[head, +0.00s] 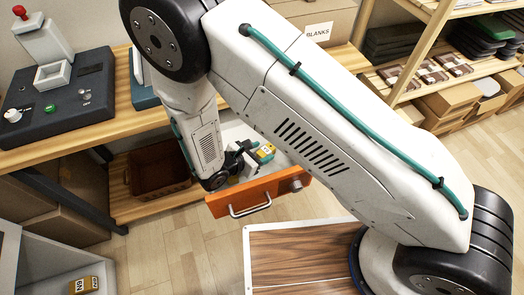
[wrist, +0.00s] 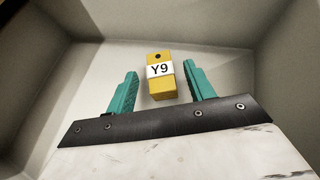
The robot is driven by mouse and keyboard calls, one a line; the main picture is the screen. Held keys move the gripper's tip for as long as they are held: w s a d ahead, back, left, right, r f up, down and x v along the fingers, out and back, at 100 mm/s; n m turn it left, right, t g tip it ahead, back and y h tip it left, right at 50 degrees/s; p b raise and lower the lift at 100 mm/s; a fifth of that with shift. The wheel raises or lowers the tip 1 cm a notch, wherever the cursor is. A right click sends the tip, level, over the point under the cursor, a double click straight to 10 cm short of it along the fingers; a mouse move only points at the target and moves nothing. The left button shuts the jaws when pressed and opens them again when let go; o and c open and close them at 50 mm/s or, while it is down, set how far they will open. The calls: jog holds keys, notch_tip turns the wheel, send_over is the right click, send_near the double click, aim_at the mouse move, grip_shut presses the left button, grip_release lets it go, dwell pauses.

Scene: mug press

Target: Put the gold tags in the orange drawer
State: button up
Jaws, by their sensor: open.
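The orange drawer (head: 225,205) is pulled open beneath the wooden bench, its pale inside partly hidden by my arm. My gripper (wrist: 160,69) is open inside the drawer, its teal fingers apart. A gold tag marked Y9 (wrist: 161,87) lies on the drawer floor between the fingers, with gaps on both sides. This tag also shows in the head view (head: 266,152), beside my gripper. More gold (head: 84,285) with dark-lettered labels lies in a grey-walled container at the lower left, cut by the picture edge; whether it is one tag or two is unclear.
The grey container (head: 50,250) stands at the lower left. The bench above the drawer holds a dark press board (head: 62,100) and a box marked BLANKS (head: 318,30). A brown bin (head: 155,170) sits on the low shelf. Wooden floor (head: 170,250) is clear before the drawer.

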jog(key=v, duration=0.6)
jog(key=shift+s+a, duration=0.1)
jog(key=w+d+r+m+g+y, duration=0.1)
jog(key=d+r+m+g, duration=0.3)
jog(key=d+r+m, duration=0.65)
jog(key=d+r+m+g+y, duration=0.1)
jog(key=d+r+m+g, duration=0.2)
jog(key=d+r, duration=0.8)
jog(key=s+d+r+m+y, duration=0.3)
jog(key=s+r+m, duration=0.3)
jog(key=s+r, duration=0.2)
jog(key=s+d+r+m+y, duration=0.3)
jog(key=s+r+m, duration=0.3)
jog(key=s+r, duration=0.3)
jog(key=shift+t+y, duration=0.4)
jog(key=shift+y, duration=0.3)
jog(key=shift+s, duration=0.1)
